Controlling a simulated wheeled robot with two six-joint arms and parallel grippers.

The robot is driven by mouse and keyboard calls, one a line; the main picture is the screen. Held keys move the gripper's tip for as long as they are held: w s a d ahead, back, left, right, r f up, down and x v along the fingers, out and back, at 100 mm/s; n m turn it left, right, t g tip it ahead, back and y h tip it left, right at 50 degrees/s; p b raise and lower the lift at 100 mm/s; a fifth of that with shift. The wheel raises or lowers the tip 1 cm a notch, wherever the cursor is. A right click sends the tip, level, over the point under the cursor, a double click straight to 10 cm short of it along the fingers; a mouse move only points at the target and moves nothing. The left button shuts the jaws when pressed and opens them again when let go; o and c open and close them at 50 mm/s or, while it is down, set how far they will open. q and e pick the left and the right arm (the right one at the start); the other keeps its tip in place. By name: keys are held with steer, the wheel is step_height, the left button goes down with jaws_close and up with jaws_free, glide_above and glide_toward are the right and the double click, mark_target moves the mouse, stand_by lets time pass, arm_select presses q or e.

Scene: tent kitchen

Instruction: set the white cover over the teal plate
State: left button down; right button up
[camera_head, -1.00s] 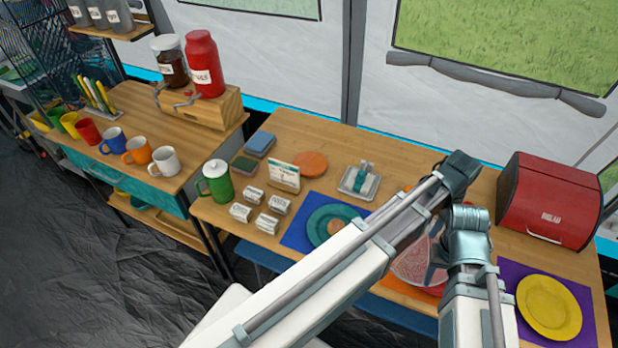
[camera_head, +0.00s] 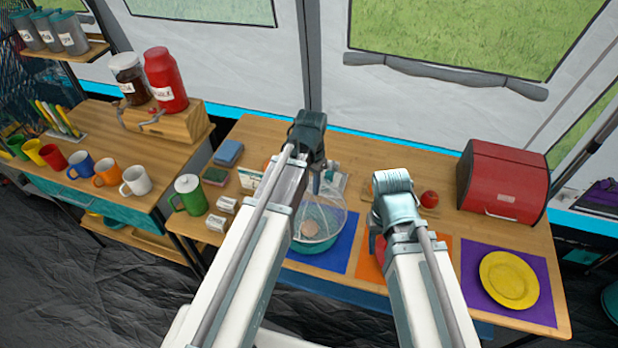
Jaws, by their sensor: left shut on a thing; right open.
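The white mesh cover (camera_head: 334,213) is a see-through dome in my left gripper (camera_head: 317,184), which is shut on its top. The cover is over the teal plate (camera_head: 318,246), on the blue mat (camera_head: 345,240). A round brown food item (camera_head: 310,228) shows through the mesh on the plate. I cannot tell whether the cover's rim touches the plate or hangs just above it. My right gripper (camera_head: 376,236) is open over the orange mat (camera_head: 369,265), and its arm hides most of the red plate (camera_head: 381,247) there.
A yellow plate (camera_head: 509,280) lies on a purple mat (camera_head: 465,270) at right. A red bread box (camera_head: 503,182) and a red tomato (camera_head: 430,199) stand behind. A green mug (camera_head: 188,194) and small labelled blocks (camera_head: 217,222) are left of the cover.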

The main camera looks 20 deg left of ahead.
mark_target(310, 193)
arm_select(q)
steer(key=shift+a, duration=0.25)
steer(key=shift+f, duration=0.1)
steer(key=shift+f+b, duration=2.4)
steer(key=shift+b, duration=0.2)
steer(key=shift+f, duration=0.1)
steer(key=shift+f+b, duration=0.35)
steer(key=shift+b, duration=0.1)
steer(key=shift+f+b, duration=1.4)
steer(key=shift+f, duration=0.25)
